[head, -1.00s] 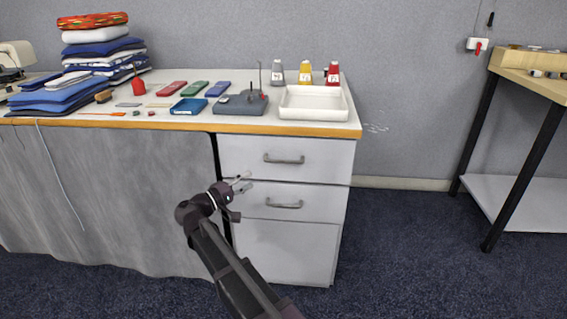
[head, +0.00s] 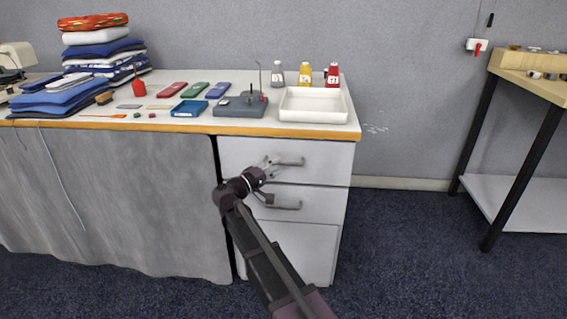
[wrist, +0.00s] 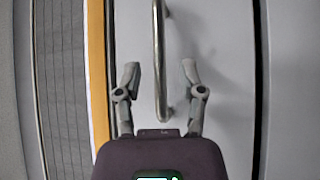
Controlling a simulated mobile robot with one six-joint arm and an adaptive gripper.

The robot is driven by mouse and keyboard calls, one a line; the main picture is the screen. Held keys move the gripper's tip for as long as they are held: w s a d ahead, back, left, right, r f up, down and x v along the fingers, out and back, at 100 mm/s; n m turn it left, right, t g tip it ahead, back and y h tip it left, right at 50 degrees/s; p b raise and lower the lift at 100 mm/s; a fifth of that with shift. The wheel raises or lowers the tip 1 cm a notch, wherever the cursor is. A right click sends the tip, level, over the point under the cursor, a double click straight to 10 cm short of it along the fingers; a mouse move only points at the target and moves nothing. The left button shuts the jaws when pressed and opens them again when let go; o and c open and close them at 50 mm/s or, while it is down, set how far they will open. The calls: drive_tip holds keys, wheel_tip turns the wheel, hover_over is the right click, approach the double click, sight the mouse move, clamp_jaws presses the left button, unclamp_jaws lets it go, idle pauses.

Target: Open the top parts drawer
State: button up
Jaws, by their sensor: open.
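The top parts drawer (head: 321,150) is closed, in the white cabinet under the right end of the table. Its grey bar handle (head: 290,161) is horizontal in the head view. In the wrist view the handle (wrist: 158,50) runs upright in the picture, with its near end between the two fingers. My gripper (head: 271,166) is at the left end of this handle. In the wrist view my gripper (wrist: 160,75) is open, one finger on each side of the bar, with gaps to both. The drawer below also has a bar handle (head: 286,205).
The table's orange front edge (wrist: 97,70) lies left of the fingers in the wrist view. A white tray (head: 314,117) and a grey device (head: 240,112) stand above the drawers. A grey cloth (head: 110,200) hangs at left.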

drive_tip(key=shift+x, duration=1.3)
clamp_jaws()
drive_tip(key=shift+d, duration=0.25)
drive_tip(key=shift+a, duration=0.2)
drive_tip(key=shift+s, duration=0.2)
